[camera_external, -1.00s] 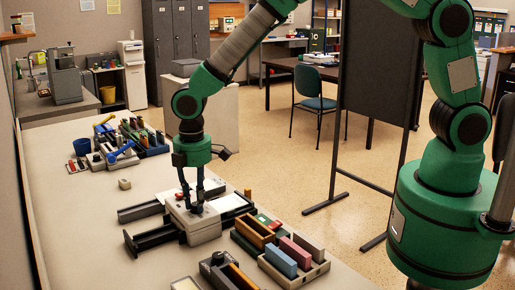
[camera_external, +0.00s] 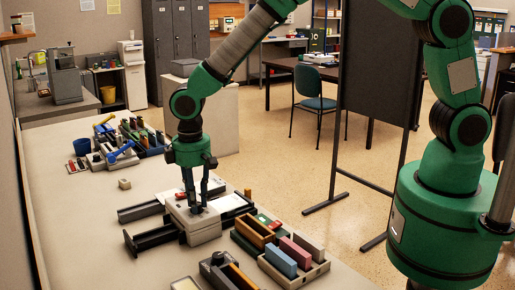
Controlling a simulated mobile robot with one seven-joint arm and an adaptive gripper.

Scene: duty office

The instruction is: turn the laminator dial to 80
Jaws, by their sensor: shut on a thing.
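The laminator (camera_external: 204,227) is a pale box with dark rails on its left side, standing on the long bench. A red part (camera_external: 181,196) shows on its top. My gripper (camera_external: 197,208) points straight down at the laminator's top, its dark fingers closed on the small dial there. The fingers hide most of the dial, and its scale and setting are too small to read.
A tray with blue and pink blocks (camera_external: 283,259) and a wooden box (camera_external: 254,231) stand close at the laminator's right front. Caddies of stationery (camera_external: 115,155) stand farther back. A small beige block (camera_external: 124,184) lies behind left. The bench's left front is clear.

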